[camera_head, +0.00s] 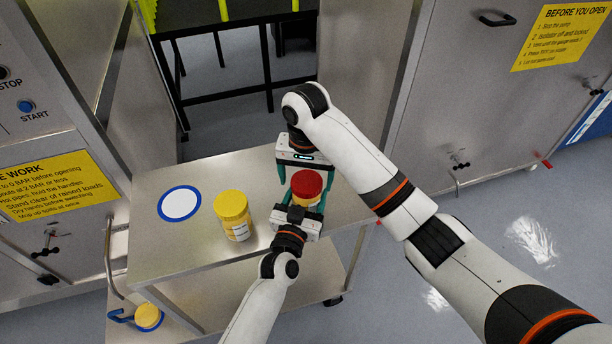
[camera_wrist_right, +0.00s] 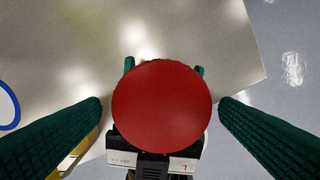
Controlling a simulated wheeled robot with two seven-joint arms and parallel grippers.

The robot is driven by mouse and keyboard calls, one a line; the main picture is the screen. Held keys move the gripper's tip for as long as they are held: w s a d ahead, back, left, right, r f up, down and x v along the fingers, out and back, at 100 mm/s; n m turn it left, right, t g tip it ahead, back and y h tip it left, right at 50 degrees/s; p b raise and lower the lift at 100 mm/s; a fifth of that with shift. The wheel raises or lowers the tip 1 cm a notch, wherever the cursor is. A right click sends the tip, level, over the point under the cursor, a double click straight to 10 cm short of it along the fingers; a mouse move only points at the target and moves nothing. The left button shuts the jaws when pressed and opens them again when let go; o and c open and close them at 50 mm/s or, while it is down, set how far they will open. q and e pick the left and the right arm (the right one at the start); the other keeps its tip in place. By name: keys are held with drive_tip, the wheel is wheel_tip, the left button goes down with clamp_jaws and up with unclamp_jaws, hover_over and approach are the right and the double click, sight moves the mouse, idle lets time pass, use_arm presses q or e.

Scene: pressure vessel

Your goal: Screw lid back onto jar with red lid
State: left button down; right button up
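The red lid (camera_head: 307,185) sits on top of its jar (camera_head: 304,201), above the cart's right part. It also shows in the right wrist view as a round red disc (camera_wrist_right: 162,106). I cannot tell whether it is threaded. My left gripper (camera_head: 304,208) comes from the front, with its fingers on both sides of the jar body, and appears shut on it. My right gripper (camera_head: 305,179) reaches down from the back. Its green fingers stand on either side of the lid, with a gap on each side in the wrist view. The lid hides most of the jar there.
A yellow-lidded jar (camera_head: 233,215) stands on the metal cart top (camera_head: 160,250), left of my left gripper. A blue-rimmed white disc (camera_head: 180,203) lies farther left. Another yellow lid or jar (camera_head: 148,316) is on the lower level. Metal cabinets stand behind.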

wheel_tip(320, 180, up, 3)
drive_tip(key=shift+r, duration=0.7)
drive_tip(key=shift+o, duration=0.3)
drive_tip(key=n, duration=0.1)
drive_tip(key=r+n, duration=0.1)
drive_tip(key=n, duration=0.2)
drive_tip(key=shift+w+r+n, duration=0.15)
drive_tip(key=shift+r+n, duration=0.15)
drive_tip(key=shift+r, duration=0.1)
drive_tip(key=n, duration=0.1)
drive_tip(key=r+n, duration=0.1)
drive_tip(key=n, duration=0.1)
drive_tip(key=shift+d+r+n, duration=0.1)
drive_tip(key=shift+r+n, duration=0.1)
drive_tip(key=shift+n, duration=1)
